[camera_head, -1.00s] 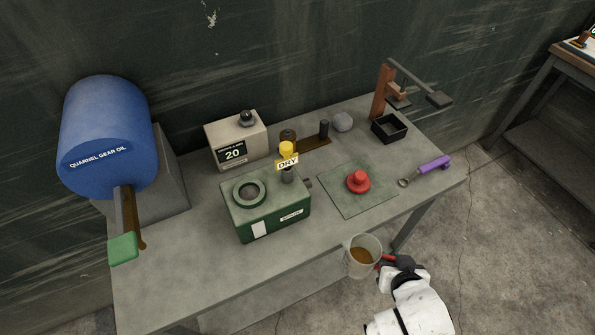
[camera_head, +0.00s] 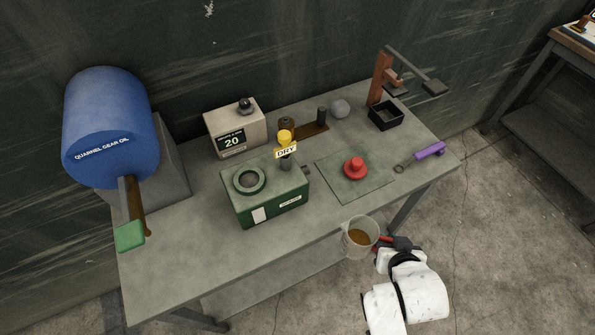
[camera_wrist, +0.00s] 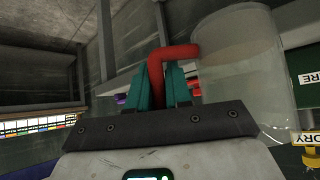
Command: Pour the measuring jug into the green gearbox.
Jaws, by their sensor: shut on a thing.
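The measuring jug (camera_head: 357,238) is clear, holds brown liquid and hangs upright just off the front edge of the table. My gripper (camera_head: 386,243) is shut on its red handle; the wrist view shows the handle (camera_wrist: 174,55) between the teal fingers and the clear jug wall (camera_wrist: 245,70) beside them. The green gearbox (camera_head: 272,207) stands on the table to the left of the jug, apart from it. Its round top opening (camera_head: 249,180) has a raised ring and no cover on it. A yellow-topped part with a DRY tag (camera_head: 286,151) stands at its back right.
The table (camera_head: 185,255) carries a blue oil drum (camera_head: 105,120) at left, a box reading 20 (camera_head: 235,130), a red knobbed cap (camera_head: 355,168) on a green mat (camera_head: 332,184), a purple-handled tool (camera_head: 430,150) and a black tray (camera_head: 386,117). Bare tabletop lies in front of the gearbox.

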